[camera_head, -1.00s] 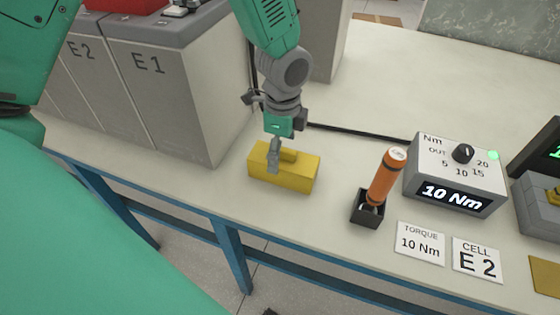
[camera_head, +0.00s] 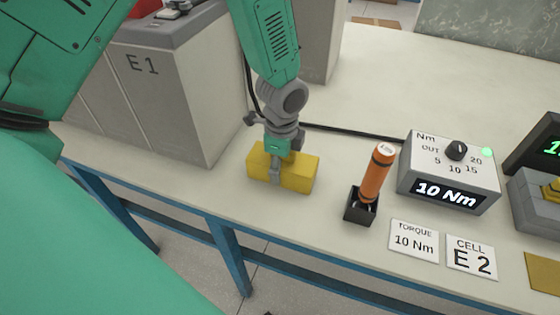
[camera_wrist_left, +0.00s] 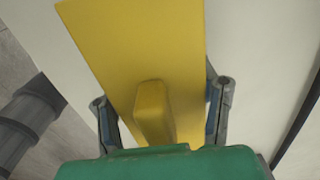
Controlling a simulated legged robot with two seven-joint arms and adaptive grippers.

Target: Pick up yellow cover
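The yellow cover (camera_head: 299,176) is a block with a raised handle on top, resting on the pale workbench. It fills much of the left wrist view (camera_wrist_left: 145,40), where its handle (camera_wrist_left: 152,105) stands between the fingers. My left gripper (camera_head: 274,168) is lowered over the middle of the cover and points down. One finger shows in front of the cover's near face. In the left wrist view my left gripper's fingers (camera_wrist_left: 160,118) are spread, one along each side of the cover. Any contact is hard to tell. My right gripper is not in view.
An orange driver (camera_head: 374,175) stands in a black holder (camera_head: 360,207) right of the cover. Beyond are a torque box (camera_head: 450,170) reading 10 Nm and TORQUE (camera_head: 414,239) and CELL E2 (camera_head: 471,258) cards. Grey cabinet E1 (camera_head: 165,95) stands left. The bench's front edge is close.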

